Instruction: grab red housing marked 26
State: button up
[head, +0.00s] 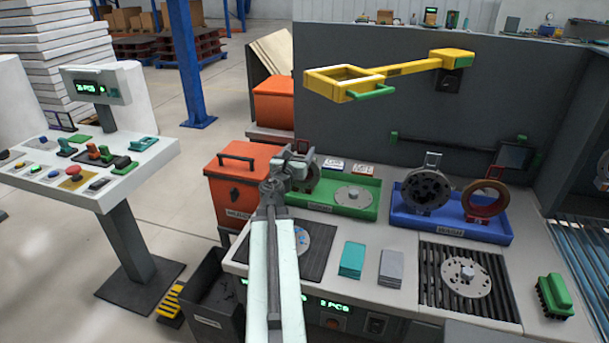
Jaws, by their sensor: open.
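My gripper (303,160) is open at the end of my pale arm, over the left end of the green tray (372,211). A dark round part stands just behind it, partly hidden by the gripper. A reddish-brown ring-shaped housing (470,204) stands upright in the right half of the blue tray (400,217), well to the right of my gripper and apart from it. I cannot read a 26 on any part.
A dark round housing (427,181) stands left of the ring. A yellow swing arm (410,67) hangs over the bench. Orange toolbox (232,190) stands at left. A teal block (352,260), grey block (391,268) and green brush (556,294) sit in front.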

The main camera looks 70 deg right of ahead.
jog(key=d, duration=0.8)
jog(key=shift+w+r, duration=0.25)
jog(key=shift+a, duration=0.1)
jog(key=shift+c, duration=0.3)
jog(key=shift+p, duration=0.3)
grip_shut()
